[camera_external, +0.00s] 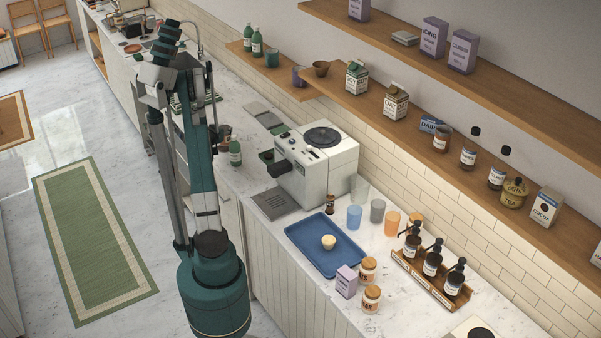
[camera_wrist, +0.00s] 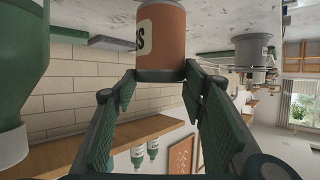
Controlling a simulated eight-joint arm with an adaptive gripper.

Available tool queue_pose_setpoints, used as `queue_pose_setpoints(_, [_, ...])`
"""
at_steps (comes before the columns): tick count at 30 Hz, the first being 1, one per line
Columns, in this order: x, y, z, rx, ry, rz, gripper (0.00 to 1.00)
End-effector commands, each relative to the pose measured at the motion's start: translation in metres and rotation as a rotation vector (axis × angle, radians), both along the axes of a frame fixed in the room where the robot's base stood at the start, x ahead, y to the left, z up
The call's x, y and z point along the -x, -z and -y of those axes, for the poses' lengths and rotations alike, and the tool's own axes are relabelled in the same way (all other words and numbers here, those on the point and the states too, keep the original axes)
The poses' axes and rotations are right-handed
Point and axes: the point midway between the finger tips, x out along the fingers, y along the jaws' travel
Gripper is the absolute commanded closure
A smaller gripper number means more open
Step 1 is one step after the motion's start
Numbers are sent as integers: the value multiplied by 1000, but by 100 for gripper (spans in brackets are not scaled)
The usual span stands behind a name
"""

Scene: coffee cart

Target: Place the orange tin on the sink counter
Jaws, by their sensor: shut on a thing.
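The orange tin (camera_wrist: 162,42) has a cream label with dark lettering. In the external view my arm hides most of the gripper and the tin. The marble counter (camera_external: 226,100) runs behind my arm towards the tap (camera_external: 200,38). I cannot tell whether the tin touches the counter.
A green bottle (camera_wrist: 18,75) stands close beside my gripper; it also shows in the external view (camera_external: 235,153). The coffee machine (camera_external: 318,160) and blue tray (camera_external: 318,243) are nearer on the counter. A wooden shelf (camera_external: 350,95) runs along the wall.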

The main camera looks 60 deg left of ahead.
Motion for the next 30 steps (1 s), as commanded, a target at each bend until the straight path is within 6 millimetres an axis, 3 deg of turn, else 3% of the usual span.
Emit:
queue_pose_setpoints(9, [0, 32, 0, 0, 0, 0, 82])
queue_pose_setpoints(23, [0, 35, 0, 0, 0, 0, 82])
queue_pose_setpoints(24, [0, 36, 0, 0, 0, 0, 56])
queue_pose_setpoints(27, [0, 35, 0, 0, 0, 0, 43])
queue_pose_setpoints(30, [0, 35, 0, 0, 0, 0, 43])
